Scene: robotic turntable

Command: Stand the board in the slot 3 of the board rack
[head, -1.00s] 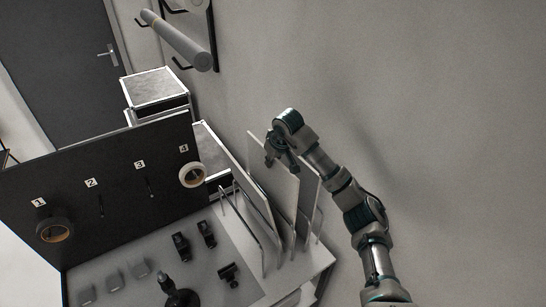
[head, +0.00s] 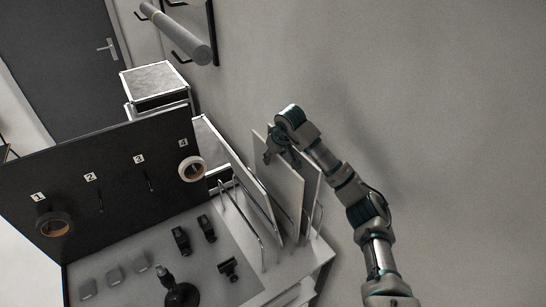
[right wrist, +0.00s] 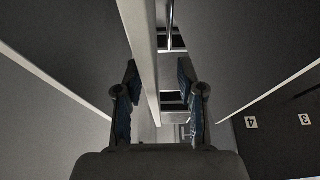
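A pale flat board (head: 278,182) stands nearly upright among the wire dividers of the board rack (head: 240,205) at the table's right end. Its lower edge is partly hidden, and I cannot tell which slot it is in. My right gripper (head: 272,152) is at the board's upper part. In the right wrist view, the board (right wrist: 145,60) passes between the two fingers of the gripper (right wrist: 158,88), with a visible gap on the right finger's side. The gripper looks open around it. My left gripper is not in view.
Other pale boards stand left (head: 235,160) and right (head: 316,195) of this one, close by. A black panel (head: 115,170) with numbered hooks and tape rolls (head: 191,169) stands behind the table. Small dark tools (head: 206,228) lie left of the rack. A grey wall is right.

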